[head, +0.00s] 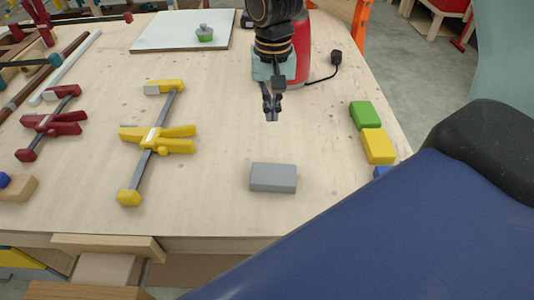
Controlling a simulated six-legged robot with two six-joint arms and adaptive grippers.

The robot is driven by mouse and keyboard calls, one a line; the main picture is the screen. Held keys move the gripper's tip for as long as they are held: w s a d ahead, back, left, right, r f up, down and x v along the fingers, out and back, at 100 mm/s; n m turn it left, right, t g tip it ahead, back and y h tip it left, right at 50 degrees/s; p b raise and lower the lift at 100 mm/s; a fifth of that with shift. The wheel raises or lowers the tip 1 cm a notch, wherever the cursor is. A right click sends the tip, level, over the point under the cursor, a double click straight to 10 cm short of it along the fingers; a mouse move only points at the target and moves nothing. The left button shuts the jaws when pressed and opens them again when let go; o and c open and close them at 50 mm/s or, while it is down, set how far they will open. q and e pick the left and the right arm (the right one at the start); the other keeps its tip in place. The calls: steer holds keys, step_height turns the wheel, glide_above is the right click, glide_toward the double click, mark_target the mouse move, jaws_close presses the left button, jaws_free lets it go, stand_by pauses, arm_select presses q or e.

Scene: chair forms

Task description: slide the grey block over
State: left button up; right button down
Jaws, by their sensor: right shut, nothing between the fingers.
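The grey block (273,178) lies flat on the wooden table near its front edge, a little right of centre in the head view. My right gripper (272,116) comes in from the top of the picture and points down. Its fingers are shut and empty. It is beyond the block, apart from it, with bare table showing between them. My left gripper is not in view.
Green (365,115) and yellow (378,146) blocks lie to the right, with a blue block partly hidden. A yellow clamp (150,140) lies left, and a red clamp (50,122) farther left. A red object (301,50) stands behind my gripper. Table around the grey block is clear.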

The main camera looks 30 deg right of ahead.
mark_target(272, 154)
steer(key=f, duration=0.7)
steer(key=f+b, duration=0.1)
steer(key=f, duration=0.2)
steer(key=shift+s+a+f, duration=0.1)
steer(key=shift+s+f, duration=0.1)
steer(key=shift+s, duration=0.1)
steer(key=s+a, duration=0.1)
steer(key=s, duration=0.2)
steer(key=shift+a+r, duration=0.4)
steer(key=shift+s+a, duration=0.1)
steer(key=shift+s, duration=0.2)
steer(key=shift+w+f, duration=0.1)
steer(key=shift+w, duration=0.05)
